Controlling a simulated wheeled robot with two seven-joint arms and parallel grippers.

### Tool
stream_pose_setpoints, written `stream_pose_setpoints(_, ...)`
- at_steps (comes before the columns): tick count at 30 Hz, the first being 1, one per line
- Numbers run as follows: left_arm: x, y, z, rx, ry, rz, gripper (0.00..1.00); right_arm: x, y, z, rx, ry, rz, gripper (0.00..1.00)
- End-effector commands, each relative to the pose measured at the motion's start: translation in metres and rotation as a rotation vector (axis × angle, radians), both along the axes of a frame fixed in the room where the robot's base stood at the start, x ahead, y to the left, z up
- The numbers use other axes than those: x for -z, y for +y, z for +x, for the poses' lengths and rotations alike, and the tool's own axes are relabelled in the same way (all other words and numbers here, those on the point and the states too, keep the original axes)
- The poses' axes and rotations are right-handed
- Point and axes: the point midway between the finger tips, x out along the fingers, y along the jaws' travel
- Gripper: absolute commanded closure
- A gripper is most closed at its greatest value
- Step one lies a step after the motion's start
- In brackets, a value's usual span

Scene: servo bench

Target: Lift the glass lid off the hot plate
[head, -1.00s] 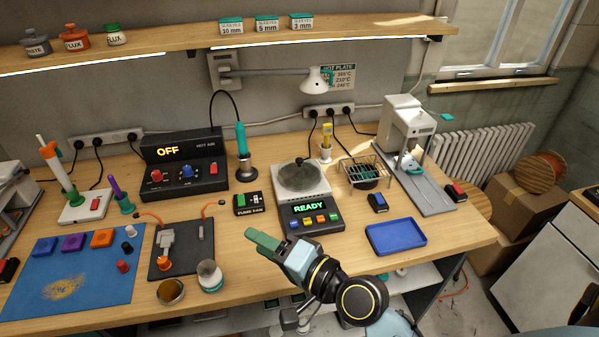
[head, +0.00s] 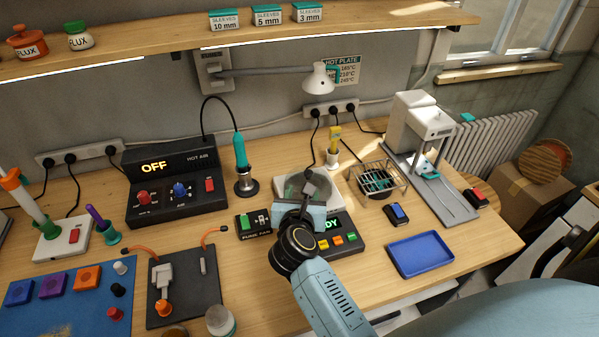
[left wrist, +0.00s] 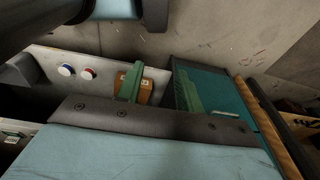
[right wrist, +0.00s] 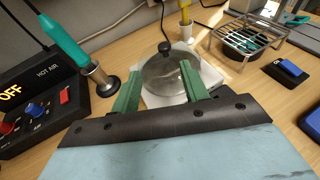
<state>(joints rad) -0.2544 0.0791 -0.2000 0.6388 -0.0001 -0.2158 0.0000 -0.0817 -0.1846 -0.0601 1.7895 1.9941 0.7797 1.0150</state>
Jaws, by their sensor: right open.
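The glass lid (head: 292,184) is a clear round dome with a dark knob. It sits on the hot plate (head: 347,243), whose display is partly covered by my arm. In the right wrist view the lid (right wrist: 163,76) shows whole in outline, its black knob (right wrist: 165,47) beyond my fingertips. My right gripper (right wrist: 160,68) is open, its two green fingers apart on either side of the lid's near part, with nothing between them that I can see gripped. In the head view this gripper (head: 306,194) hides much of the lid. My left gripper (left wrist: 158,84) is open and empty, away from the hot plate.
A hot-air station (head: 175,183) with its teal handpiece (head: 241,155) stands left of the hot plate. A fume fan switch (head: 252,223) is close by. A wire rack (head: 378,180) and a blue tray (head: 421,255) are to the right. A lamp (head: 318,79) hangs above.

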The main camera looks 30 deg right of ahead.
Motion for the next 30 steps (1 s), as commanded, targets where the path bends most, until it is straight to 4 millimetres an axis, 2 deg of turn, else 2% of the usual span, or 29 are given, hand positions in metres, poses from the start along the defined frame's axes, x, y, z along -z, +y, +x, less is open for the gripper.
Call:
stream_pose_setpoints(6, 0.002, 0.003, -0.058, 0.000, 0.089, 0.007, 0.64, 0.011, -0.026, 0.034, 0.000, 0.000, -0.007, 0.55)
stream_pose_setpoints(9, 0.002, 0.004, -0.072, 0.000, 0.109, 0.008, 0.64, 0.016, -0.034, 0.045, -0.002, 0.000, -0.007, 0.55)
stream_pose_setpoints(13, 0.002, 0.004, -0.067, 0.000, 0.101, 0.008, 0.64, 0.020, -0.040, 0.054, 0.000, -0.001, -0.004, 0.55)
stream_pose_setpoints(18, 0.000, 0.002, -0.040, 0.000, 0.060, 0.004, 0.64, 0.022, -0.047, 0.062, -0.001, 0.000, -0.006, 0.55)
stream_pose_setpoints(21, -0.003, 0.001, -0.032, 0.000, 0.046, 0.003, 0.64, 0.026, -0.056, 0.071, 0.000, 0.000, -0.009, 0.55)
stream_pose_setpoints(30, 0.000, 0.002, -0.043, 0.000, 0.062, 0.004, 0.64, 0.036, -0.073, 0.093, -0.001, 0.000, -0.005, 0.55)
